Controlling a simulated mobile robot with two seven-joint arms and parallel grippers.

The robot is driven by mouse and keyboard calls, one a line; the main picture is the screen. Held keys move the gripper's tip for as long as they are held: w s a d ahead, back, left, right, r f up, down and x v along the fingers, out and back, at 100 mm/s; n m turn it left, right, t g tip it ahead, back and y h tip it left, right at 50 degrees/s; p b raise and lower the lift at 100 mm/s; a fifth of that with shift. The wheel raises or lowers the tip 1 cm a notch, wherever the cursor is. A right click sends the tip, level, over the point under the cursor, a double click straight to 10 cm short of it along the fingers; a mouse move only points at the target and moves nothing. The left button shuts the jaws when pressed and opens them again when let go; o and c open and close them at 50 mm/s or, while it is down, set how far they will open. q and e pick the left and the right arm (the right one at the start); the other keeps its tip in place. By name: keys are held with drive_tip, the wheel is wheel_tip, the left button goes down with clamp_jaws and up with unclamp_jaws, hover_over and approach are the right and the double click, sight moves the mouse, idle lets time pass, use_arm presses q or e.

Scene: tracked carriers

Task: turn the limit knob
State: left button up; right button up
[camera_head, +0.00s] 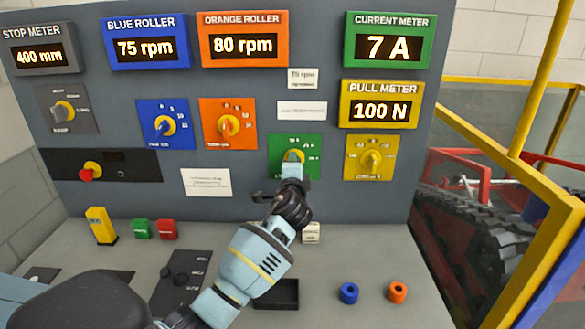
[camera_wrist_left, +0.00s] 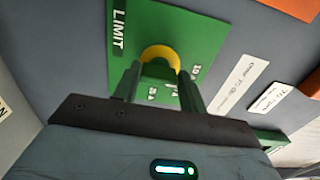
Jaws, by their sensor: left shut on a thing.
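The limit knob (camera_head: 293,154) is a yellow round knob on a green plate (camera_head: 314,142) in the middle of the upright panel. It also shows in the wrist view (camera_wrist_left: 160,53), beside the word LIMIT. My left gripper (camera_head: 291,168) reaches up to the knob from the front. Its fingers (camera_wrist_left: 160,75) are shut on the knob's grip and hide most of it, so the pointer's exact setting cannot be read. The current meter (camera_head: 388,44) above reads 7 A. My right gripper is not in view.
Orange (camera_head: 227,126) and blue (camera_head: 164,126) dial knobs sit to the left, a yellow one (camera_head: 371,157) to the right. A red button (camera_head: 86,174) is far left. Yellow railing (camera_head: 510,150) stands at right.

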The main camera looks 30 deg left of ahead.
use_arm(q)
drive_tip(key=o, duration=1)
drive_tip(key=shift+v, duration=3.95)
